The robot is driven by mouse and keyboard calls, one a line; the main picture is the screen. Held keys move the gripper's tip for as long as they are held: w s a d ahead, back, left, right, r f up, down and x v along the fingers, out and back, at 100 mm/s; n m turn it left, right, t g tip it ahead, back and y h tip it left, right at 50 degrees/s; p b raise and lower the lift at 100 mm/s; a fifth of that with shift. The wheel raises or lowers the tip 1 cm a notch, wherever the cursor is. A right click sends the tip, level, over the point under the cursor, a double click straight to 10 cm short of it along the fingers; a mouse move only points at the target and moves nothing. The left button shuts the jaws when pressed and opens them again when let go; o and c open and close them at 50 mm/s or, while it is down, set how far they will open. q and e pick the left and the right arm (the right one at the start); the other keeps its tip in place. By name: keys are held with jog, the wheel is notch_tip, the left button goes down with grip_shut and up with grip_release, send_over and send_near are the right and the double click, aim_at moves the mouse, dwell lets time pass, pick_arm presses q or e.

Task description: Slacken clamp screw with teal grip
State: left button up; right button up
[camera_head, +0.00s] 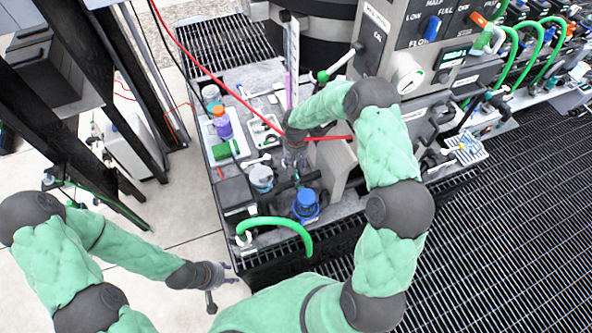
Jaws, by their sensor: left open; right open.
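I cannot make out a clamp screw with a teal grip for certain in the head view; it may be hidden by my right arm or gripper, or be too small. My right gripper (294,165) points down over the middle of the grey bench, among small fittings just above a blue-capped item (306,203). Its fingers look apart, and I see nothing held between them. My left gripper (226,279) is low at the left, off the bench's front edge, open and empty.
The bench (270,235) holds a jar with a pale blue lid (262,176), an orange-capped purple bottle (222,122) and a black box (236,194). A green hose (290,224) arches at the front edge. A grey control panel (405,35) stands behind. Dark grating lies right.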

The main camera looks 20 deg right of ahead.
aim_at(296, 175)
jog(key=shift+f, duration=2.35)
grip_shut()
